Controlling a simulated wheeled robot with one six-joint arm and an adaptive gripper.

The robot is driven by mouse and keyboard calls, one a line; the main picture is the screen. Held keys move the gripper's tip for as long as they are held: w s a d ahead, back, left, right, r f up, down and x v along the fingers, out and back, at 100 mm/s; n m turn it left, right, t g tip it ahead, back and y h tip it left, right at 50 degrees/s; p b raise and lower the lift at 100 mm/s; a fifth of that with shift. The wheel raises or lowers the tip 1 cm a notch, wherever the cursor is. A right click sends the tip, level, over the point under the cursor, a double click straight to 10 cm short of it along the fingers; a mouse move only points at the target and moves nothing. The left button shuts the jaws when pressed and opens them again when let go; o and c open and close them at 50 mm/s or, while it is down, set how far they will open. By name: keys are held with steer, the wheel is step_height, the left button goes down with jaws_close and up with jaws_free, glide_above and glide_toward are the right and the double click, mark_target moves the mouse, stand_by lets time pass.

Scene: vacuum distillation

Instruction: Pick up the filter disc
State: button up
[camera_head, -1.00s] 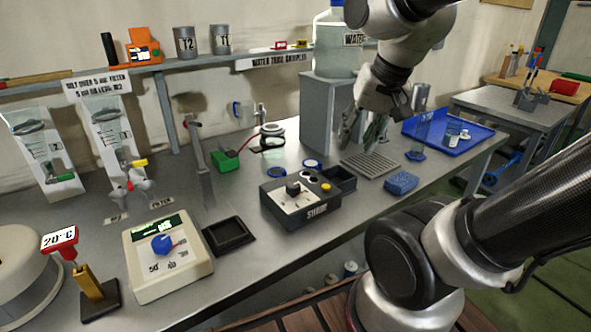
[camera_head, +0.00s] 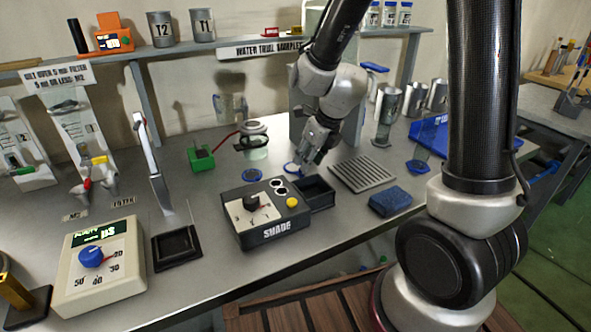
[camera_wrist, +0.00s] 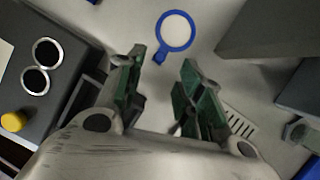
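The filter disc, a white round with a blue rim and short blue tab, lies flat on the grey bench in the wrist view (camera_wrist: 175,30). I take it to be the blue-rimmed disc (camera_head: 291,168) beside my gripper in the head view, partly hidden there. My gripper (camera_head: 309,163) points down over the bench in the head view.
The SHADE box (camera_head: 262,220), with a yellow button and an open black tray (camera_head: 315,190), stands in front of the discs. A slotted grey rack (camera_head: 362,174) and blue sponge (camera_head: 390,201) lie to the right. A clear round vessel (camera_head: 254,142) stands behind.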

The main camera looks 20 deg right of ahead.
mark_target(295, 167)
steer(key=x, duration=0.4)
steer(key=shift+w+a+f, duration=0.25)
steer(key=shift+w, duration=0.05)
steer(key=shift+c, duration=0.2)
jaws_close()
